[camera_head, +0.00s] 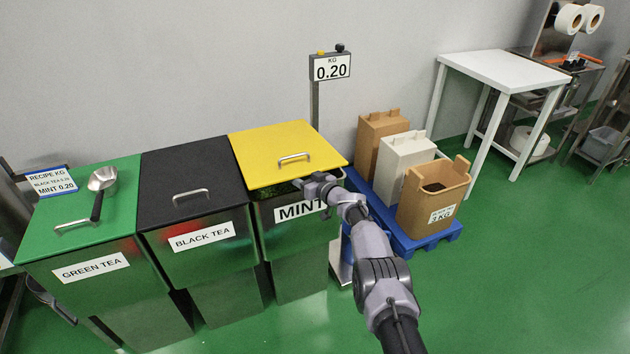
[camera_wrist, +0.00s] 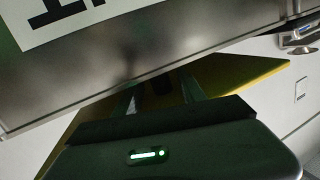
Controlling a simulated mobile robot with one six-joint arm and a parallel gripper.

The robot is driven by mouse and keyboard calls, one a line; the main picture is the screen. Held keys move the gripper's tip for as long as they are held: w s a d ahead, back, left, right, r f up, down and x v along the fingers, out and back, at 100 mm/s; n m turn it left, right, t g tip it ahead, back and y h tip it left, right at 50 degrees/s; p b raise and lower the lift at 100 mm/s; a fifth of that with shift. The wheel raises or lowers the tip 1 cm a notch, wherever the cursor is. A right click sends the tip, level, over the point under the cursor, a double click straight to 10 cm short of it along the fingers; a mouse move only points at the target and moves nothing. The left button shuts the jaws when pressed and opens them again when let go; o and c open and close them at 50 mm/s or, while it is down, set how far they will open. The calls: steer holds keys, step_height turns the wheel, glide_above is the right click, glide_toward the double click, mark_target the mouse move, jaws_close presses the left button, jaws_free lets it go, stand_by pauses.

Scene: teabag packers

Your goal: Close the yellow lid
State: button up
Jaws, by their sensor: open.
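The yellow lid (camera_head: 285,148) sits on top of the mint bin (camera_head: 285,237), with a metal handle (camera_head: 295,158) near its front edge. A dark gap with some green shows between the lid's front edge and the bin front, so the lid looks slightly raised. My gripper (camera_head: 305,184) is at the bin's front, just below the lid's front edge. In the wrist view the gripper (camera_wrist: 161,92) has its fingers apart and empty, partly in shadow. The yellow lid (camera_wrist: 235,78) shows beyond them, and the bin's metal front (camera_wrist: 170,45) fills the top. Whether the fingers touch the lid cannot be told.
The black tea bin (camera_head: 180,175) and green tea bin (camera_head: 75,200) stand to the left with lids down; a scoop (camera_head: 101,182) lies on the green one. A scale display (camera_head: 330,67) stands behind. Bags on a blue pallet (camera_head: 415,243) are close at right.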

mark_target(304, 175)
steer(key=p, duration=0.1)
steer(key=s+d+r+p, duration=0.1)
steer(key=p, duration=0.1)
steer(key=shift+r, duration=0.25)
steer(key=s+d+p, duration=0.1)
steer(key=p, duration=0.3)
steer(key=f+p+v, duration=0.1)
steer(key=p+v, duration=1.3)
steer(key=p, duration=0.4)
